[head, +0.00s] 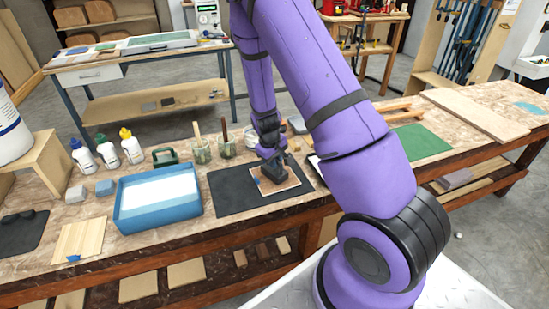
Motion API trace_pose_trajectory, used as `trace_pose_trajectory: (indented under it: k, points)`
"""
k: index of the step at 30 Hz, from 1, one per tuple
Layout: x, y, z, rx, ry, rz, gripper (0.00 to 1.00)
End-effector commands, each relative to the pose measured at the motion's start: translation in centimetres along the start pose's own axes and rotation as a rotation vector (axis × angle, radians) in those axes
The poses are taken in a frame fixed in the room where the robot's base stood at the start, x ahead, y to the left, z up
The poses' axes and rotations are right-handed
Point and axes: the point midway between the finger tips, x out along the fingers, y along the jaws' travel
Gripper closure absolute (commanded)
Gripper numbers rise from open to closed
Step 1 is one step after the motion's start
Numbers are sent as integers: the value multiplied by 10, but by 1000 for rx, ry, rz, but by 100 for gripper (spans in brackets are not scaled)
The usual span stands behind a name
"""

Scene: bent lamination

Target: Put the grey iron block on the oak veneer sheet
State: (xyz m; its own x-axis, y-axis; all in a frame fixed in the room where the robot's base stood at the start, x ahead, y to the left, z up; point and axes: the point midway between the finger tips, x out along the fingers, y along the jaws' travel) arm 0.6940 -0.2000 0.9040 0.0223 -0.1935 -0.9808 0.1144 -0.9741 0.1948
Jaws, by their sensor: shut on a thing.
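A dark grey block (270,177), which looks like the iron block, is between the fingers of my gripper (272,164). My gripper is shut on it. The block is over a small tan wood sheet (289,184), which looks like the oak veneer sheet. It looks very close to the sheet or touching it; I cannot tell which. My arm hides part of the bench to the right of the sheet.
A blue tray (134,224) with white contents is left of the mat. Glue bottles (131,146) and brush jars (201,152) stand behind. A pale slatted wood piece (79,240) lies front left. A green mat (424,141) and a long board (475,114) lie right.

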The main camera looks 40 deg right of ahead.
Motion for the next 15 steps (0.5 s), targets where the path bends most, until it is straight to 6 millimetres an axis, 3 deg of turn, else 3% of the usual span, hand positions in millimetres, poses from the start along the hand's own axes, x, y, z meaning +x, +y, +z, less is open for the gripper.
trace_pose_trajectory:
  k: [5,6,9,15]
  points:
    - [2,0,0,0,1,1,100]
    - [3,0,0,0,0,0,80]
    - [2,0,0,0,0,0,59]
    - [2,0,0,0,0,0,59]
